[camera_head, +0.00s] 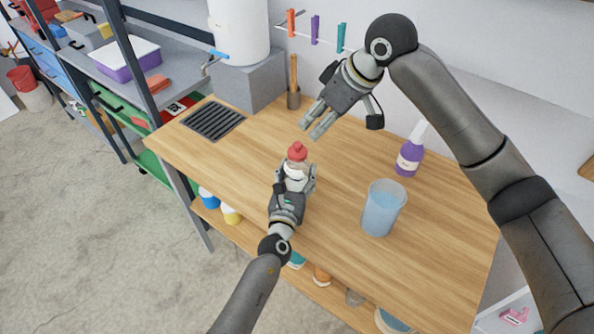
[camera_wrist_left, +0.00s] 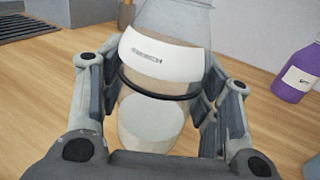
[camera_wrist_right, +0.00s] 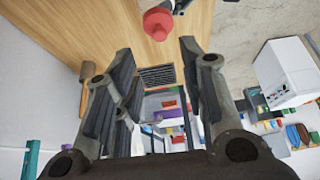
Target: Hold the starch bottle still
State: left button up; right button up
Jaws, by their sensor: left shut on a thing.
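The starch bottle (camera_head: 296,171) stands on the wooden table. It has a red cap (camera_head: 297,151) and a see-through body. In the left wrist view the bottle (camera_wrist_left: 152,125) fills the space between my fingers, with a white label, a black band and pale contents low inside. My left gripper (camera_head: 298,182) is shut on its body; the fingers hide its sides in the head view. My right gripper (camera_head: 315,122) is open and empty, above the table beyond the bottle. In the right wrist view the red cap (camera_wrist_right: 157,23) shows past the fingertips, apart from them.
A clear blue-tinted beaker (camera_head: 383,208) and a purple bottle (camera_head: 410,155) stand to the right on the table. A dark drain grate (camera_head: 213,120) lies at the left.

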jog(key=o, duration=0.5)
jog(key=shift+a+n, duration=0.2)
jog(key=shift+n, duration=0.2)
jog(key=shift+o, duration=0.2)
jog(key=shift+a+n, duration=0.3)
jog(key=shift+n, duration=0.4)
jog(key=n+h, duration=0.6)
jog(key=n, duration=1.4)
send_near(297, 144)
jog(key=x, duration=1)
jog(key=shift+f, duration=0.25)
jog(key=c, duration=1.1)
